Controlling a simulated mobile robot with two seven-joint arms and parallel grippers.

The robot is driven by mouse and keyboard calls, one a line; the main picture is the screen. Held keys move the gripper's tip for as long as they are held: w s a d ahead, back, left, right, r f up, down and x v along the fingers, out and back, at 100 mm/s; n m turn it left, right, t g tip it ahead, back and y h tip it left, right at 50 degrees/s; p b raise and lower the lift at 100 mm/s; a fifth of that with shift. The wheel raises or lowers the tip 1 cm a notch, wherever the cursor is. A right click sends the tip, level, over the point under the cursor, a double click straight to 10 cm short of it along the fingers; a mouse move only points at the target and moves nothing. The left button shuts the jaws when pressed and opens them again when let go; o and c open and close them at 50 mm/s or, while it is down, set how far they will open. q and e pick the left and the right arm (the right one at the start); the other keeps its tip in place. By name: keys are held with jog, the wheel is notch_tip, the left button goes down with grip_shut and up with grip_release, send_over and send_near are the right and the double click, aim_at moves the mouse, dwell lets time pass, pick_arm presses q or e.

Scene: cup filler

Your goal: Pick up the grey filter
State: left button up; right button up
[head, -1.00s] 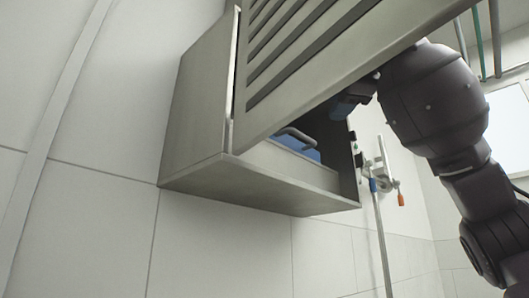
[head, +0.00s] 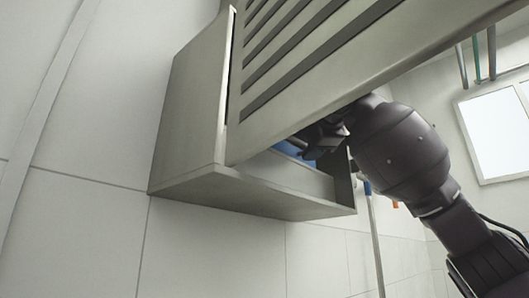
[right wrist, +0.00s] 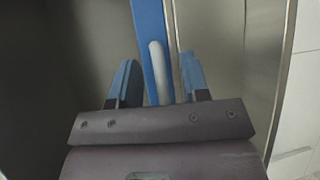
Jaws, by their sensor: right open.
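A blue object (head: 288,148) with a grey bar-shaped handle shows inside the wall cabinet, mostly hidden by the slatted door and my gripper. I take it for the filter; I see no other likely filter. In the right wrist view the grey handle (right wrist: 158,72) stands against the blue face (right wrist: 152,25). My right gripper (head: 322,140) reaches into the cabinet from the right. In the right wrist view its two blue fingers are open, one on each side of the handle, with no clear grip on it. My left gripper is not in view.
The grey metal cabinet (head: 188,125) hangs on a white tiled wall. Its slatted door (head: 330,75) stands open above my right arm, close to it. Below the cabinet is free room.

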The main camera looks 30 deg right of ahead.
jog(key=shift+w, duration=0.2)
grip_shut()
dwell(0.3)
